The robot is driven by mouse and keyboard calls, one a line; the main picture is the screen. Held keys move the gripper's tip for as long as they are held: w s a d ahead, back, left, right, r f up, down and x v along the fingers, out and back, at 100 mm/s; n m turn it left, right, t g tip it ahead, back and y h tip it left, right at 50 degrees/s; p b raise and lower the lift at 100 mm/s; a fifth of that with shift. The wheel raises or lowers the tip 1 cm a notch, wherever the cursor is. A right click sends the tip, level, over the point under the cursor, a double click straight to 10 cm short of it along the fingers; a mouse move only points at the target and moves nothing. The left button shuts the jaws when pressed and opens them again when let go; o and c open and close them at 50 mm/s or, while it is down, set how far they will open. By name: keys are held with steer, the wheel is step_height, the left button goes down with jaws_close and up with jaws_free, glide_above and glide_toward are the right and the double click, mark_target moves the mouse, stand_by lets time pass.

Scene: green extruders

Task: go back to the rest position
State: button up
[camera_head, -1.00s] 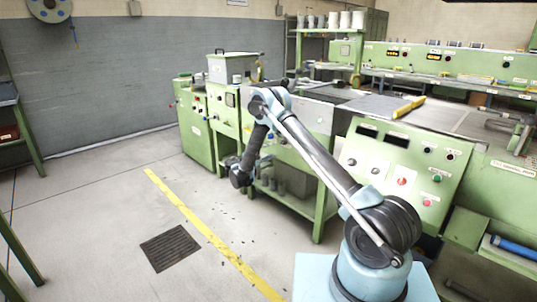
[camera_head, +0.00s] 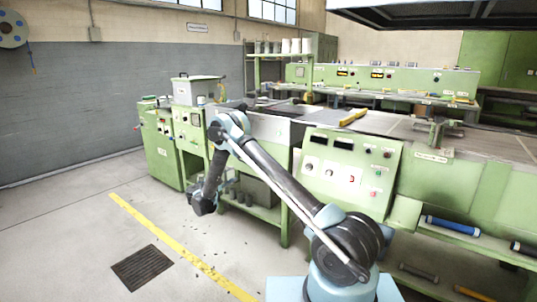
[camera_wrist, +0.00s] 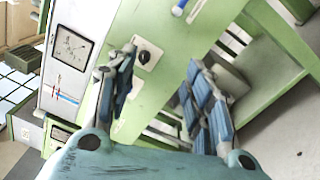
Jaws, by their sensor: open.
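My gripper (camera_wrist: 160,95) is open and empty in the wrist view. Its two blue-padded fingers stand apart, with a green machine panel behind them. In the head view my arm reaches up from its base and bends down at the elbow. The wrist end (camera_head: 203,203) hangs in front of the green machines, above the floor; the fingers are too small and dark to make out there.
A green control console (camera_head: 347,172) stands just behind my arm. Green extruder cabinets (camera_head: 160,150) stand at the left. A floor grate (camera_head: 142,268) and a yellow floor line (camera_head: 170,240) lie at front left.

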steer(key=s+d+r+m+g, duration=0.1)
steer(key=d+r+m+g, duration=0.3)
steer(key=d+r, duration=1.2)
steer(key=s+d+r+m+g+y, duration=0.1)
steer(key=s+d+r+g, duration=0.15)
steer(key=s+d, duration=0.5)
steer(key=s+d+r+m+g+y, duration=0.2)
steer(key=s+d+r, duration=0.3)
steer(key=d, duration=0.4)
steer(key=s+d+m+g+y, duration=0.15)
steer(key=s+d, duration=0.35)
steer(key=s, duration=0.7)
steer(key=s+d+m+g+y, duration=0.15)
steer(key=s+d, duration=0.35)
steer(key=s, duration=0.6)
steer(key=s+a+f+m+y, duration=0.1)
steer(key=s+f, duration=0.2)
steer(key=s, duration=0.4)
steer(key=s+a+f+m+y, duration=0.1)
steer(key=s+f+y, duration=0.1)
steer(key=s+f, duration=0.2)
steer(key=s+f+m+g+y, duration=0.1)
steer(key=s+f+m, duration=0.1)
steer(key=s, duration=0.8)
steer(key=shift+a+f+y, duration=0.4)
steer(key=shift+f, duration=0.45)
